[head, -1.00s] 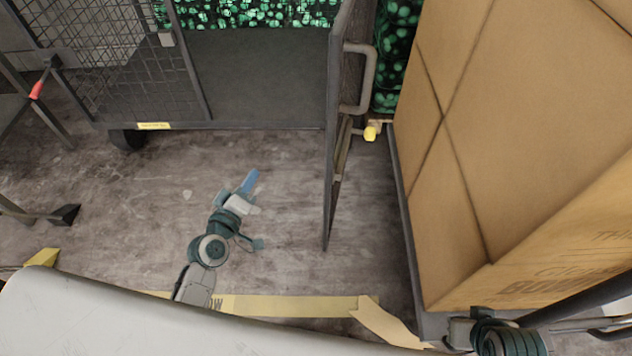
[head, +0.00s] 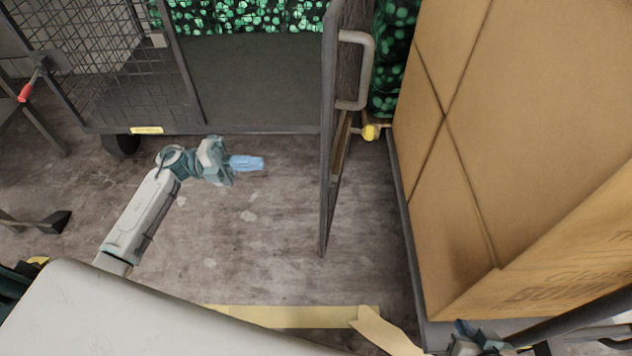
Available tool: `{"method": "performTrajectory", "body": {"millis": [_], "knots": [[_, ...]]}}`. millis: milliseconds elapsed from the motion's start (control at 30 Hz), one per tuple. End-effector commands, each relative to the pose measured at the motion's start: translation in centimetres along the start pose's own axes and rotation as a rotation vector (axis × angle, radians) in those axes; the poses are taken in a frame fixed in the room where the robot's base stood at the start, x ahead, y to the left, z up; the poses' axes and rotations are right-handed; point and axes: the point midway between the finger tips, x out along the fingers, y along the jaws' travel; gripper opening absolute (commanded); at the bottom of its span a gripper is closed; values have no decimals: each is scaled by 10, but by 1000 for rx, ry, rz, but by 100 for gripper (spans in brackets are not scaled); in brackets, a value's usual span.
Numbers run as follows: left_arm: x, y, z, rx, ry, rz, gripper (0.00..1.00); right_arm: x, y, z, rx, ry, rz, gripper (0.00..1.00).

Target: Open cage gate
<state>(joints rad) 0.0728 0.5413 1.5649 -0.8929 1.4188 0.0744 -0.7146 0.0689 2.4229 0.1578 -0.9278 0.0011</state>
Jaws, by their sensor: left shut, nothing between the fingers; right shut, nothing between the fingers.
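The cage gate (head: 328,150) is a dark panel seen nearly edge-on, swung out from the cage toward me. A grey bar handle (head: 368,72) sits on its right side. The cage (head: 255,85) has mesh on its left, a dark floor and an open front beside the gate. My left gripper (head: 258,163) is shut and empty, in front of the cage's lower edge and left of the gate, apart from it. My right gripper (head: 475,340) is at the bottom edge, partly cut off, below the large carton; its fingers are hard to make out.
A large cardboard carton (head: 530,150) on a dark base stands close to the right of the gate. A yellow knob (head: 371,132) is between them. Yellow tape (head: 290,316) marks the floor. A red-tipped lever (head: 27,92) is at left. Floor left of the gate is clear.

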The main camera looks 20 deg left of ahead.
Motion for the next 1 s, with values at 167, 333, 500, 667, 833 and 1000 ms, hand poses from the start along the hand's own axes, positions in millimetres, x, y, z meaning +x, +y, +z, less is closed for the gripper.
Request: {"method": "performTrajectory", "body": {"millis": [167, 333, 500, 667, 833, 1000], "knots": [[-13, 19, -4, 21, 71, 139, 0, 2, -1, 0, 8, 21, -6, 0], [1, 22, -6, 24, 79, 147, 0, 0, -1, -1, 5, 12, -4, 0], [35, 26, -9, 24, 79, 142, 0, -2, 0, -1, -3, -10, 3, 0], [70, 31, -11, 24, 78, 142, 0, -4, 1, 0, -9, -35, 8, 0], [100, 36, -14, 22, 77, 142, 0, -6, 2, 2, -14, -60, 14, 0], [118, 39, -15, 22, 76, 145, 0, -8, 3, 0, -21, -69, 18, 0]]}}
